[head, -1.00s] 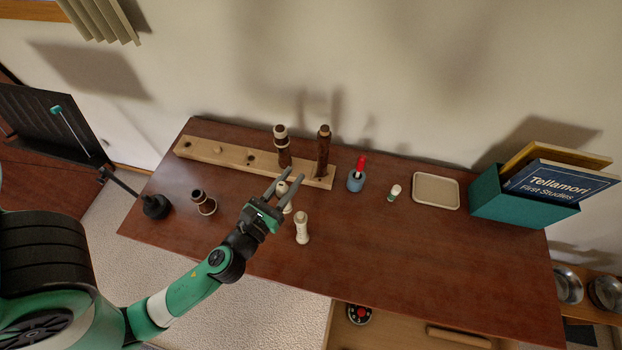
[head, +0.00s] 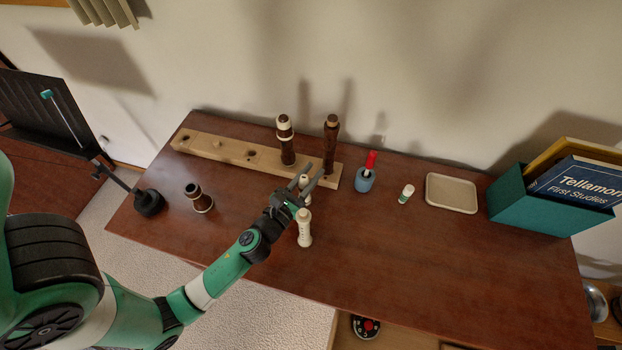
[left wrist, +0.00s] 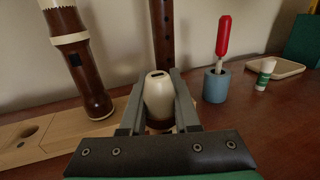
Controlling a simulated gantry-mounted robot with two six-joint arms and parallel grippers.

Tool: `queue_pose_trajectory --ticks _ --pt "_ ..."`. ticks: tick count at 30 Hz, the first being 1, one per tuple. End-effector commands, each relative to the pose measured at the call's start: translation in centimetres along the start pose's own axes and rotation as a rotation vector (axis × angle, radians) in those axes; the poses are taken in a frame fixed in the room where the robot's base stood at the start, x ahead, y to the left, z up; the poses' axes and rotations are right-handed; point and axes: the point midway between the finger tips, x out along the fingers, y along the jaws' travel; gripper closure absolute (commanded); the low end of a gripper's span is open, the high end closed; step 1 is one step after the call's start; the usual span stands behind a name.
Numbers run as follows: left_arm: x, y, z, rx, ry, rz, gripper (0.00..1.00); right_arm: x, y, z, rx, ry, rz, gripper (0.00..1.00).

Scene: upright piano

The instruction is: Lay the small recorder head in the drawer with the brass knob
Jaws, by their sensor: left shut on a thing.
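The small recorder head (head: 304,181) is a cream, rounded piece with a dark slot on top. In the left wrist view the recorder head (left wrist: 158,97) stands upright between the fingers. My left gripper (head: 310,181) is shut on it, just in front of the wooden rack; its fingers (left wrist: 158,88) flank the head on both sides. Its lower end is hidden by the gripper. An open wooden drawer (head: 400,338) shows partly below the table's front edge; no brass knob is visible. My right gripper is not in view.
A cream recorder piece (head: 304,230) stands close to my gripper. The rack (head: 215,147) holds tall brown pieces (head: 287,145). A blue pot (head: 364,181), small bottle (head: 406,194), tray (head: 451,180) and teal book box (head: 520,208) stand to the right. The front right tabletop is clear.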

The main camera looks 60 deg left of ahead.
Motion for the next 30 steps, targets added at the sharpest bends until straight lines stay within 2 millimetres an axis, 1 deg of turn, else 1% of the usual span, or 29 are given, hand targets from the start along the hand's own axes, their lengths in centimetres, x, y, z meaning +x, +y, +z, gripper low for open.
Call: queue_pose_trajectory --ticks 6,9,10,12,15,22,25,28,30 --pt "0.0 0.0 0.1 0.0 0.0 0.0 1.0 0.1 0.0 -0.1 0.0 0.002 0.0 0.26" --pt "0.0 0.0 -0.3 0.0 0.0 -0.001 1.0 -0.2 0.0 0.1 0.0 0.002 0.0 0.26" --pt "0.0 0.0 -0.3 0.0 0.0 0.0 0.68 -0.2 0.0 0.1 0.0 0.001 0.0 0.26" --pt "0.0 0.0 -0.1 0.0 0.0 0.0 0.56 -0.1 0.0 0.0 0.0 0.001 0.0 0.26" --pt "0.0 0.0 -0.1 0.0 0.0 0.0 0.4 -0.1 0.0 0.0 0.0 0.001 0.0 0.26" --pt "0.0 0.0 -0.1 0.0 0.0 0.0 0.4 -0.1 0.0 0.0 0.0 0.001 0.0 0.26" --pt "0.0 0.0 0.4 0.0 -0.001 0.0 0.4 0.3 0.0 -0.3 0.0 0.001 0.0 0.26" --pt "-1.2 -0.1 -0.1 0.002 0.001 -0.003 0.4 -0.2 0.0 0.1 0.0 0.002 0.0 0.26" --pt "-2.6 -0.1 -0.2 0.001 0.002 -0.004 0.4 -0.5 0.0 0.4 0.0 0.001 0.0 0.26"
